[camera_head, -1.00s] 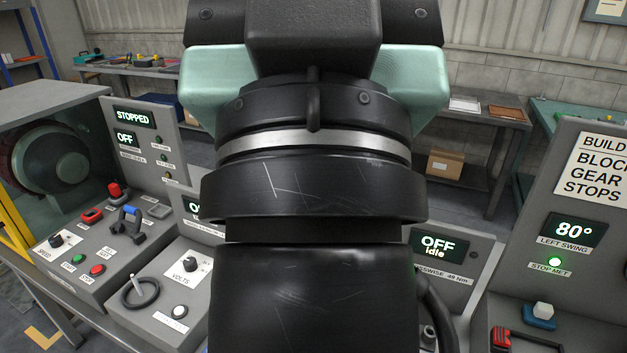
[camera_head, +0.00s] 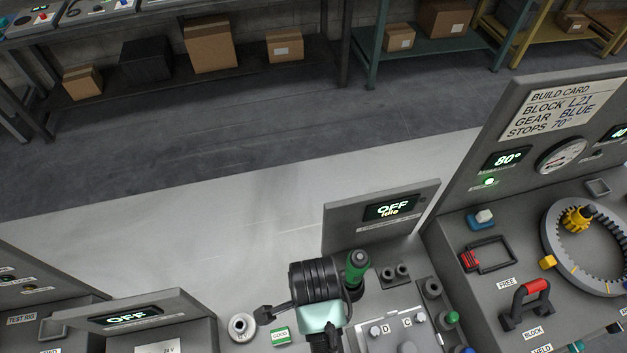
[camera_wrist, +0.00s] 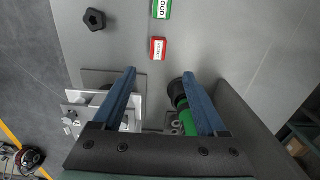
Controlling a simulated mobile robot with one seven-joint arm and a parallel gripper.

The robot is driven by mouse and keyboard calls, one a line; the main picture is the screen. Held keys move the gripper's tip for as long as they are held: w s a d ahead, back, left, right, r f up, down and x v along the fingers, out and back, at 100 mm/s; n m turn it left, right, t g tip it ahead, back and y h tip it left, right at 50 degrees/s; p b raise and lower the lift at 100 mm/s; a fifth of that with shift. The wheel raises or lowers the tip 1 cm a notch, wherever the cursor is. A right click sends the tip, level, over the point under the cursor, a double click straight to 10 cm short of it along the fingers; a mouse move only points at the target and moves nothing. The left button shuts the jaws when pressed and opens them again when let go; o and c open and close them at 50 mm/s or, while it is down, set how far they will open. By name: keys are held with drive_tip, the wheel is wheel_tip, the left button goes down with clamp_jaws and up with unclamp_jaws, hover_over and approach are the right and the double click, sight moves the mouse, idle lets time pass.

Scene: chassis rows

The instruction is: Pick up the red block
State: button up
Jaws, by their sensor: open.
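In the wrist view the red block (camera_wrist: 157,48) is small, with a white label on its face. It lies on the grey bench top, just ahead of the fingertips in the picture and roughly in line with the gap between them. My gripper (camera_wrist: 159,73) is open, its two blue fingers apart with no block between them. The red block does not show clearly in the head view, where my arm (camera_head: 315,283) covers part of the bench. A green block marked GOOD (camera_wrist: 161,8) lies beyond the red one; it also shows in the head view (camera_head: 280,335).
A green-topped tool (camera_head: 357,258) stands upright close to my arm, near the right finger in the wrist view. A grey panel reading OFF Idle (camera_head: 390,207) rises behind. A black knob (camera_wrist: 94,19) is at upper left in the wrist view. Bench around the blocks is clear.

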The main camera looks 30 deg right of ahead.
drive_tip(key=f, duration=1.2)
drive_tip(key=shift+s+d+f+p, duration=0.2)
drive_tip(key=shift+f+p, duration=0.2)
clamp_jaws()
